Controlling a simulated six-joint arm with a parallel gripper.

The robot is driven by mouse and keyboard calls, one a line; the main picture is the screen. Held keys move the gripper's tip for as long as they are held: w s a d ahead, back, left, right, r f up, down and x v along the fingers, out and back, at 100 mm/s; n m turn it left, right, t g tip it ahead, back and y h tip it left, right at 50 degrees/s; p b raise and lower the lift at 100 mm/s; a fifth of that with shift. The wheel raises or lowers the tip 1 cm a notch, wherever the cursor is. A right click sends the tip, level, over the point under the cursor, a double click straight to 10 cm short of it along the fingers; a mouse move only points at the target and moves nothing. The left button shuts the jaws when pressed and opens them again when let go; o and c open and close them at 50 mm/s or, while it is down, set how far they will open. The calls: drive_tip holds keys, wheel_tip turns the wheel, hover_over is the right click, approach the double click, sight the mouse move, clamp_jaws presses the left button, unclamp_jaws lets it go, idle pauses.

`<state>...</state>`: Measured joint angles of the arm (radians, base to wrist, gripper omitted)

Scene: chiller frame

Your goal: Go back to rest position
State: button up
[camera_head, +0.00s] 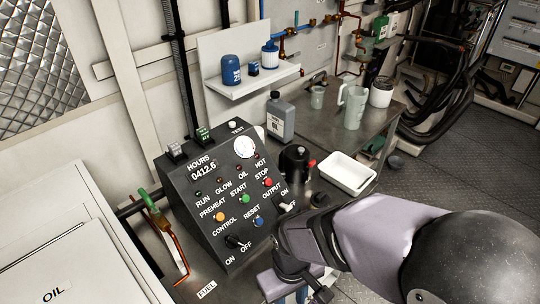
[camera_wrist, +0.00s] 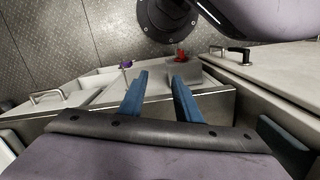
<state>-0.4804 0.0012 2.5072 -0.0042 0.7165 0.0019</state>
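My gripper shows in the wrist view (camera_wrist: 158,80) with two blue fingers spread apart and nothing between them. It is open and empty, with cabinet tops and a metal floor beyond it. In the head view my arm reaches in from the lower right, and its end is low beside the black control panel (camera_head: 222,200). The fingertips are mostly hidden there at the bottom edge. The panel has a gauge (camera_head: 245,147), coloured buttons and toggle switches, one of them the control switch (camera_head: 234,241).
A metal bench holds a white tray (camera_head: 348,174), a grey bottle (camera_head: 280,117), a jug (camera_head: 354,107) and a white-lidded container (camera_head: 381,92). A wall shelf (camera_head: 252,82) carries blue containers. An oil cabinet (camera_head: 60,262) stands at left. A green-handled valve (camera_head: 149,201) is beside the panel.

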drive_tip(key=w+d+r+m, duration=0.2)
drive_tip(key=d+m, duration=0.3)
drive_tip(key=d, duration=0.5)
drive_tip(key=shift+w+d+m+t, duration=0.15)
drive_tip(key=shift+m+t, duration=0.15)
drive_tip(key=shift+t, duration=0.1)
idle(0.4)
